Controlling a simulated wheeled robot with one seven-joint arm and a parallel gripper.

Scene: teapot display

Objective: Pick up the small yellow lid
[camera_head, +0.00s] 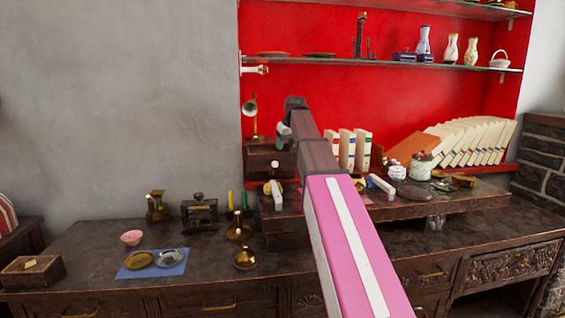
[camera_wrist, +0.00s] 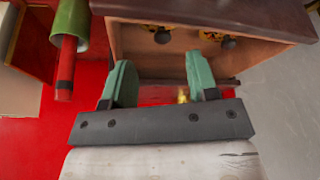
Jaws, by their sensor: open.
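My gripper (camera_wrist: 158,75) is open, its two green fingers apart in the wrist view with no object held. A small shiny yellow thing (camera_wrist: 183,96) shows low between the fingers, near the right one; I cannot tell whether it is the small yellow lid. In the head view, my gripper (camera_head: 283,136) is partly hidden by my arm, just above a dark wooden box (camera_head: 262,160).
A wooden unit with dark knobs (camera_wrist: 228,43) fills the top of the wrist view, close to the fingers. White-spined books (camera_head: 347,148) and a lidded jar (camera_head: 420,166) stand at the right. Brass pieces (camera_head: 245,259) and a blue mat (camera_head: 130,272) occupy the lower left counter.

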